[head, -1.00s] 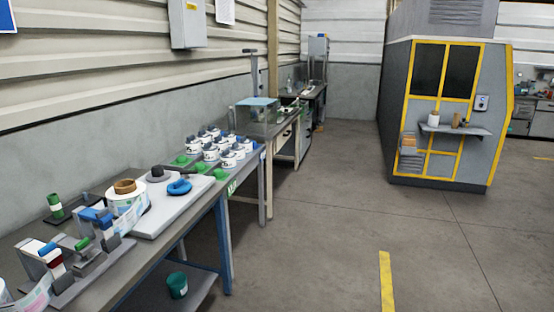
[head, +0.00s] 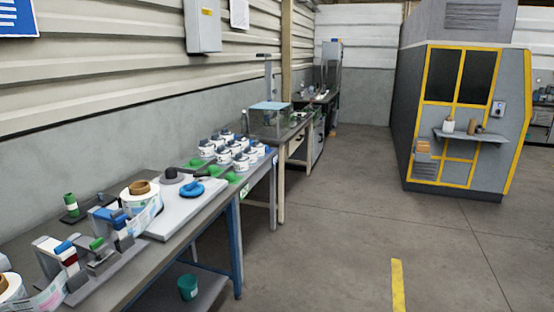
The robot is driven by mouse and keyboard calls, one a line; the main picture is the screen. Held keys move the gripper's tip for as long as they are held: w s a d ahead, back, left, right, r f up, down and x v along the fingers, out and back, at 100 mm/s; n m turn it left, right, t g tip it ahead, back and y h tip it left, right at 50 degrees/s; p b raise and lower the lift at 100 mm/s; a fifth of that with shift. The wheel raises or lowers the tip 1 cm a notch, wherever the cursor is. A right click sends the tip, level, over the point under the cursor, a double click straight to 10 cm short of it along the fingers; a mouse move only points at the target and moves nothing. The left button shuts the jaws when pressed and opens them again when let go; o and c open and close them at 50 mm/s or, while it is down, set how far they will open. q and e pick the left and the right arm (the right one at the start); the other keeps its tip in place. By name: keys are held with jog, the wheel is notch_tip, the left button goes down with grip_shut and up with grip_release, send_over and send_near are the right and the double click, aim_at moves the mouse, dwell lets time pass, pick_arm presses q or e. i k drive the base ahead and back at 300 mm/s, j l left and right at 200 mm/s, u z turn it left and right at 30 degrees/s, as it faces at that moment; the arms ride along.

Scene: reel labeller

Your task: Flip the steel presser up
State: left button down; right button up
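The reel labeller (head: 100,255) stands on the workbench at the lower left of the head view. It is a grey base with upright brackets and blue, green and dark red rollers. A large label reel with a brown core (head: 140,190) sits at its far end, and part of another reel (head: 10,288) shows at the left edge. A printed label strip (head: 50,297) runs along the near side. Grey metal parts stand among the rollers, but I cannot tell which is the steel presser or how it is tilted. Neither gripper is in view.
A white board with a blue tape ring (head: 191,188) lies beyond the labeller. Several white tubs (head: 240,160) stand farther along the bench. A teal bucket (head: 187,287) is on the lower shelf. Open floor (head: 330,240) lies right of the bench, with a yellow-framed booth (head: 455,120) beyond.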

aim_at(90, 245)
jog(key=u, duration=1.35)
